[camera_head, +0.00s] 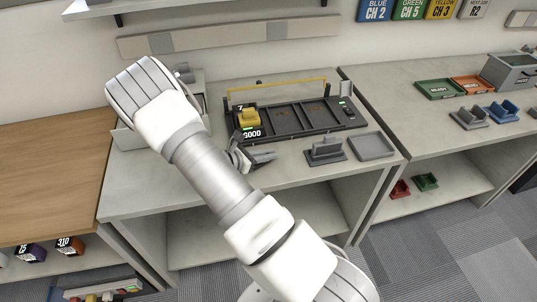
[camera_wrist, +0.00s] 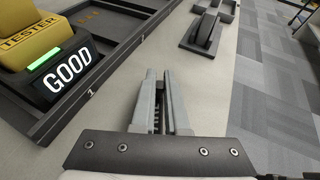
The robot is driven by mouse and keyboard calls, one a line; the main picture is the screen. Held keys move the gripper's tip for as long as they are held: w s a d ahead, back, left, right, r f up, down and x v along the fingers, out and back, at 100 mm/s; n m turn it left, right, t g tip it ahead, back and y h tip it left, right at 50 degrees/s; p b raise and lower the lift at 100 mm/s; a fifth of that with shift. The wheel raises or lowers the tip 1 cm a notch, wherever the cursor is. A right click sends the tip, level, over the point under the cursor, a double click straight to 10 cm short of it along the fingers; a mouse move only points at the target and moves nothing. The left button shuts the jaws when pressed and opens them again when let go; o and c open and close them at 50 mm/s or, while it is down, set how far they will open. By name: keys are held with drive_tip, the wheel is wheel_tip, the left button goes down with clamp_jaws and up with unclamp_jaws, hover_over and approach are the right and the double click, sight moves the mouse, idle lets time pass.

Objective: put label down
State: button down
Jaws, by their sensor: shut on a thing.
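My gripper (camera_head: 258,157) is over the front part of the grey workbench, in front of the black tray. In the wrist view my gripper (camera_wrist: 159,76) has its two grey fingers close together, with a thin dark gap between them. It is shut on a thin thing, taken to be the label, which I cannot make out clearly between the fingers. The fingers are beside the tray's front edge, and I cannot tell their exact height above the bench.
The black tray (camera_head: 300,132) holds a yellow tester (camera_wrist: 28,35) whose display (camera_wrist: 66,72) reads GOOD beside a green light. A dark stand (camera_head: 325,152) and a grey shallow tray (camera_head: 371,146) are to the right. Bare bench top (camera_head: 290,174) lies in front.

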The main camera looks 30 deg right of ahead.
drive_tip(key=c, duration=0.9)
unclamp_jaws()
drive_tip(key=shift+c, duration=0.2)
drive_tip(key=shift+r, duration=0.1)
